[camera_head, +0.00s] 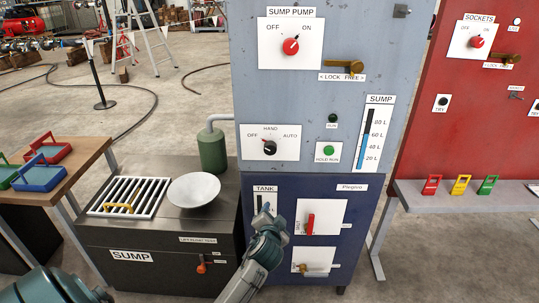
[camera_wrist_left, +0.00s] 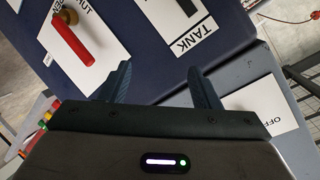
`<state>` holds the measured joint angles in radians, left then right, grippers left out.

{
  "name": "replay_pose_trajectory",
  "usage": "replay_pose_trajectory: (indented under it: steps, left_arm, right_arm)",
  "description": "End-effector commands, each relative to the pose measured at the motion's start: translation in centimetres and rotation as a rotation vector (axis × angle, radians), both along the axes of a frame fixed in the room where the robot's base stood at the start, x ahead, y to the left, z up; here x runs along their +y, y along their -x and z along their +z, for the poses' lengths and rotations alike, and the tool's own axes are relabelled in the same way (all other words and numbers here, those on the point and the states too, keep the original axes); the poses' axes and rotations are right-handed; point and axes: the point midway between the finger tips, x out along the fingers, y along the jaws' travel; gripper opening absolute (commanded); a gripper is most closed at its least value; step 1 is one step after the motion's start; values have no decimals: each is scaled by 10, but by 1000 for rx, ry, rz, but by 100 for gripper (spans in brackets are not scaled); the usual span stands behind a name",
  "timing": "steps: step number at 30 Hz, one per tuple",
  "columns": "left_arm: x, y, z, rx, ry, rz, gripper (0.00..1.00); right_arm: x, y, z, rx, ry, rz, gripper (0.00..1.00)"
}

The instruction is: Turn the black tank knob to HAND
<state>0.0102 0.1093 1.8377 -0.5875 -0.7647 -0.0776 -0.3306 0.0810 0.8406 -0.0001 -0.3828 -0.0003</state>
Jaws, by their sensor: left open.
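The black tank knob (camera_head: 270,148) sits on a white plate (camera_head: 287,139) marked OFF, HAND and AUTO, on the grey upper cabinet. Its pointer seems to lean to the upper left, but it is too small to read surely. My left gripper (camera_head: 266,209) is below the knob, in front of the blue lower cabinet near the TANK gauge. In the left wrist view its two fingers (camera_wrist_left: 160,82) are apart with nothing between them. The knob is not clearly seen there; only part of a white plate with OFF (camera_wrist_left: 268,118) shows at the right. My right gripper is not in view.
A red lever (camera_head: 310,224) and a brass handle (camera_head: 303,267) are on the blue cabinet, right of my left gripper. The red SUMP PUMP knob (camera_head: 290,47) is above. A green canister (camera_head: 212,150) and a white bowl (camera_head: 194,190) stand left of the cabinet.

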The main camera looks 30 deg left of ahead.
Motion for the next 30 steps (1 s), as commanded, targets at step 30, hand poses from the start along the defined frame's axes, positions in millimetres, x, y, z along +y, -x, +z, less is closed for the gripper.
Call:
replay_pose_trajectory:
  steps: [30]
  left_arm:
    - [65, -79, 181, -280, -151, 91, 57]
  right_arm:
    - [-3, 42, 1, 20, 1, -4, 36]
